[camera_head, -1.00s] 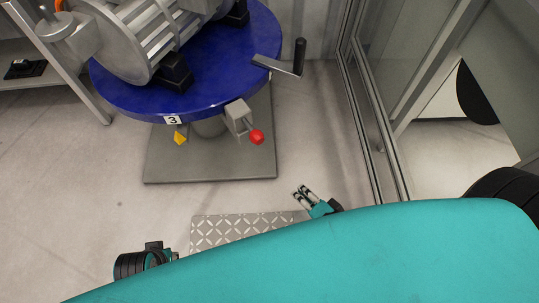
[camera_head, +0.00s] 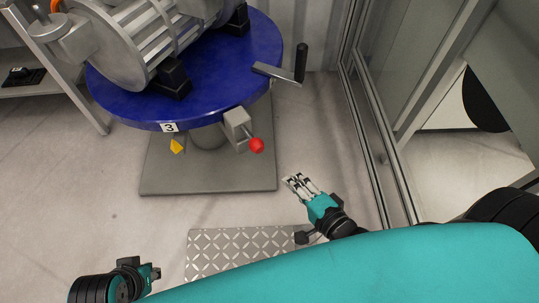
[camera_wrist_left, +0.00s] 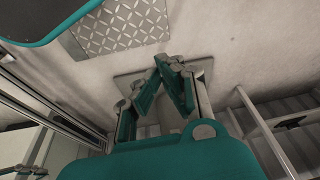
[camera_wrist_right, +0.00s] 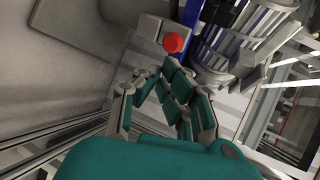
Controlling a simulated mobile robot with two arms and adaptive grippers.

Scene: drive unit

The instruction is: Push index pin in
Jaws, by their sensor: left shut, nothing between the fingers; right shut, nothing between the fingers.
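The index pin (camera_head: 256,146) has a red ball knob on a short metal rod. It sticks out of a grey block (camera_head: 237,122) at the front rim of the blue round turntable (camera_head: 215,95). The red knob also shows in the right wrist view (camera_wrist_right: 173,42), just beyond the fingertips. My right gripper (camera_head: 295,180) is shut and empty, below and right of the knob in the head view and apart from it. My left gripper (camera_head: 154,272) is at the lower left, away from the turntable; its fingers meet, empty, in the left wrist view (camera_wrist_left: 172,62).
A crank handle (camera_head: 300,65) juts from the turntable's right side. A metal drive unit (camera_head: 150,45) sits on top. A yellow piece (camera_head: 177,146) is under the rim. A glass partition (camera_head: 375,150) stands at right. A tread plate (camera_head: 240,250) lies on the floor.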

